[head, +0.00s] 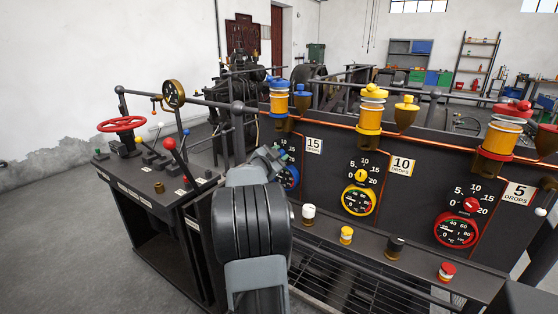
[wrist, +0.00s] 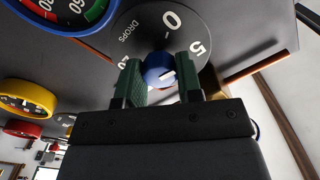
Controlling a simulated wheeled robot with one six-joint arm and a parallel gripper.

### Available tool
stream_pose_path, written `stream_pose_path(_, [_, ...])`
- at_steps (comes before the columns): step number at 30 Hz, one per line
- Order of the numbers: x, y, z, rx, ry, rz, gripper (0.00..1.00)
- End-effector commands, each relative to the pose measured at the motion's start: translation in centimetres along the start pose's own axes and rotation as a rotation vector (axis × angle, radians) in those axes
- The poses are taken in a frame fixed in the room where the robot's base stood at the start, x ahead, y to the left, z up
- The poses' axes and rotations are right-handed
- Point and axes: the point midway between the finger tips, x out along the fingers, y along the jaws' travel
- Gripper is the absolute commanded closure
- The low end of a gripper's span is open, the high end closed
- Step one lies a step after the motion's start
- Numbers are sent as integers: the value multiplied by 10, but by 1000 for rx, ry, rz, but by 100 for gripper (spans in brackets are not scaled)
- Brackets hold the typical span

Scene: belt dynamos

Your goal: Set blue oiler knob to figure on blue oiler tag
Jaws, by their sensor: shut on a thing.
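The blue oiler knob (wrist: 160,69) is between the two green fingers of my gripper (wrist: 160,80) in the wrist view, and the gripper is shut on it. A white mark shows on the knob's lower right side. Its round dial (wrist: 132,18) shows 0 above the knob and 5 at the upper right; the figures lower down are hidden by my gripper. In the head view my gripper (head: 271,158) is at the blue station's dial, and my arm hides the knob. The blue oiler tag (head: 314,145) reads 15 DROPS, just right of that dial.
A blue-rimmed gauge (head: 289,177) sits below the dial. The yellow station (head: 359,175), tagged 10, and the red station (head: 471,204), tagged 5, are to the right. Several capped knobs (head: 346,235) stand on the ledge below. A lever desk (head: 160,170) is at left.

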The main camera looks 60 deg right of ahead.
Motion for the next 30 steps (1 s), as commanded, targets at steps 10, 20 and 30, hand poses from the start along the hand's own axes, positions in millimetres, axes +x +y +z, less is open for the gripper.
stream_pose_path(10, [0, 3, 3, 329, 0, 0, 90])
stream_pose_path(20, [0, 3, 3, 642, 0, 0, 90])
stream_pose_path(30, [0, 4, 4, 965, 0, 0, 90])
